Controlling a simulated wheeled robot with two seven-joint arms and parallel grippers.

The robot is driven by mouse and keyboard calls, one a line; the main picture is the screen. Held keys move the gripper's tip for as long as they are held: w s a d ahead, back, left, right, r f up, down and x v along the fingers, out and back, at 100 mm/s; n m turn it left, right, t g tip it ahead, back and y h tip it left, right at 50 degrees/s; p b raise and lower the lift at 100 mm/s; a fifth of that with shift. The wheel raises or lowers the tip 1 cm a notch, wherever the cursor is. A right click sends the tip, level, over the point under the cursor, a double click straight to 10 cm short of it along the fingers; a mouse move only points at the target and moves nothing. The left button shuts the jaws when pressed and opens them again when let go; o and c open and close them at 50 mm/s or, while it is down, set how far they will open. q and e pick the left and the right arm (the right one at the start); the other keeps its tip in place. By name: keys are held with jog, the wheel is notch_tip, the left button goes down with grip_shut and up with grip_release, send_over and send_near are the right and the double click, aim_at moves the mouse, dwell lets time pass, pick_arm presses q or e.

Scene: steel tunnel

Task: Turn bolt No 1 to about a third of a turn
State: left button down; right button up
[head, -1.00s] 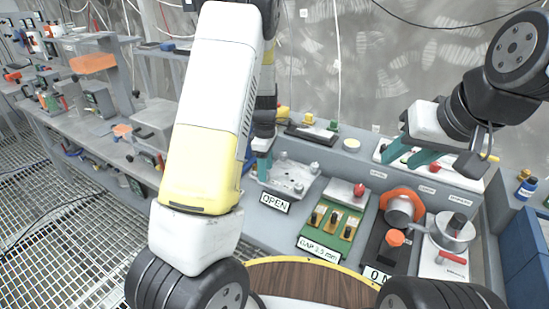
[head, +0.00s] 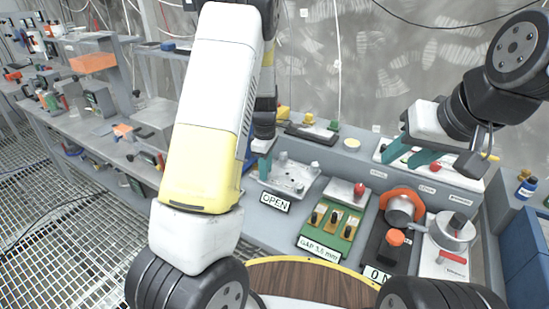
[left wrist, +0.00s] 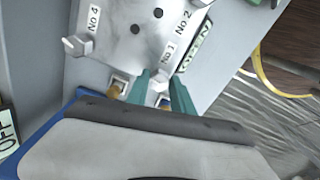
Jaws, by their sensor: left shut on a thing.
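A light metal plate (head: 290,178) with several bolts and dark holes lies on the bench, beside the "OPEN" sign (head: 275,203). In the left wrist view, the plate (left wrist: 115,40) bears the labels No 1, No 2 and No 4. My left gripper (left wrist: 162,80) is shut on bolt No 1 (left wrist: 160,83), whose head shows between the teal fingers beside its label. In the head view my left gripper (head: 263,170) is at the plate's left edge, partly behind my arm. My right gripper (head: 410,157) is open and empty above the back right panel.
Right of the plate stand a green block (head: 331,222) with a "GAP" sign, an orange-collared knob (head: 403,208) and a crank wheel (head: 453,230). Bolt No 4 (left wrist: 75,45) sticks up from another part of the plate. A side bench with tools stands left.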

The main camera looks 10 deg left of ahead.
pick_arm(q)
jog(key=m, duration=0.3)
jog(key=shift+m, duration=0.3)
jog(key=m, duration=0.3)
jog(key=shift+s+m, duration=0.1)
jog(key=shift+m, duration=0.3)
jog(key=m, duration=0.7)
jog(key=shift+a, duration=0.15)
jog(key=m, duration=0.4)
jog(key=shift+m, duration=0.4)
jog(key=shift+a+m, duration=0.1)
jog(key=shift+m, duration=2.1)
jog(key=c, duration=1.1)
grip_release()
jog(key=shift+r, duration=0.1)
